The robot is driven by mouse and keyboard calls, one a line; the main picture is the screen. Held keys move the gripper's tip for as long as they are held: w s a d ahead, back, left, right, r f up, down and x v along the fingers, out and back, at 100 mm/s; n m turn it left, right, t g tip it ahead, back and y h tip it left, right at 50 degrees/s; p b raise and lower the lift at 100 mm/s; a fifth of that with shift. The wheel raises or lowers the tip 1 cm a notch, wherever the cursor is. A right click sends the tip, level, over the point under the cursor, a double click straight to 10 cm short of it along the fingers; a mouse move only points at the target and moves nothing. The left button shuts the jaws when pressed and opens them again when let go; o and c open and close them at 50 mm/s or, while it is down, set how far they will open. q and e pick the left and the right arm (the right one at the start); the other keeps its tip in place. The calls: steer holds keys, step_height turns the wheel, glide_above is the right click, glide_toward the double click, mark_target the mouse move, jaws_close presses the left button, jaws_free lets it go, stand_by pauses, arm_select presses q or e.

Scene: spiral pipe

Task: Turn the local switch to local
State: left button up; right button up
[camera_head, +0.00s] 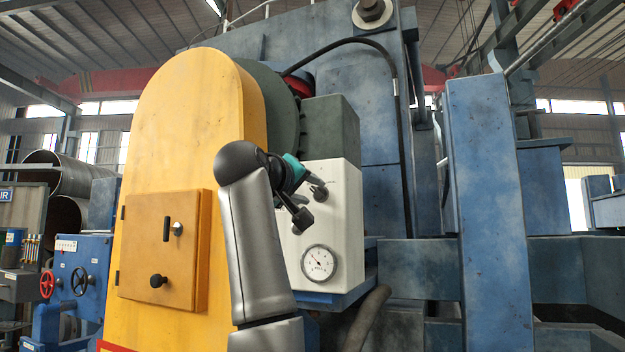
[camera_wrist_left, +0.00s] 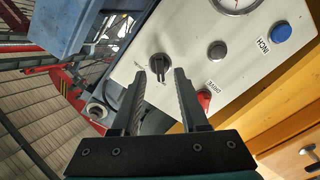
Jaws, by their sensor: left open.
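The local switch, a black rotary knob (camera_wrist_left: 159,66), sits on the white control panel (camera_wrist_left: 190,20) in the left wrist view. Small labels beside it are too small to read. My left gripper (camera_wrist_left: 161,73) is open, with its two black fingertips on either side of the knob in the picture. I cannot tell whether they touch it. In the head view my left gripper (camera_head: 309,204) is in front of the white box (camera_head: 340,225), and my own arm hides part of the panel. My right gripper is not in view.
The panel also carries a grey button (camera_wrist_left: 217,50), a blue button (camera_wrist_left: 281,32) marked INCH, a red button (camera_wrist_left: 204,98) and a gauge (camera_head: 318,263). A yellow housing (camera_head: 170,130) stands left of the box. A blue post (camera_head: 490,200) stands to the right.

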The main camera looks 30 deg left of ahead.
mark_target(319, 192)
arm_select(q)
steer(key=shift+w+a+p, duration=0.1)
steer(key=shift+w+p, duration=0.2)
steer(key=shift+w, duration=0.75)
jaws_close()
